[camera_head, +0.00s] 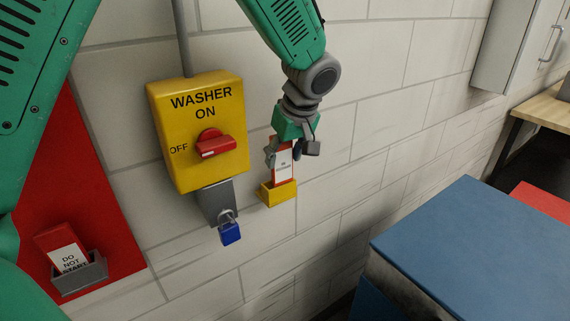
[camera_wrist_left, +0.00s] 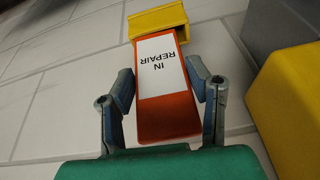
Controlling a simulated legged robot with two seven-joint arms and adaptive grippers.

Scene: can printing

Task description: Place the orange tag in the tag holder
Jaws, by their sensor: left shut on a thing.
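The orange tag (camera_head: 283,166) has a white label that reads "IN REPAIR" in the wrist view (camera_wrist_left: 163,90). My left gripper (camera_head: 292,150) is shut on the tag, with one finger at each side edge in the wrist view (camera_wrist_left: 166,88). The yellow tag holder (camera_head: 278,194) is a small box on the wall, just below the gripper; it also shows in the wrist view (camera_wrist_left: 157,20). The tag's far end meets the holder's opening; how deep it sits inside is hidden. My right gripper is not in view.
A yellow washer switch box (camera_head: 205,100) with a red knob (camera_head: 214,146) is left of the holder. A blue padlock (camera_head: 230,233) hangs below it. A grey holder (camera_head: 82,273) with a "DO NOT START" tag is lower left. A blue-topped block (camera_head: 480,250) stands right.

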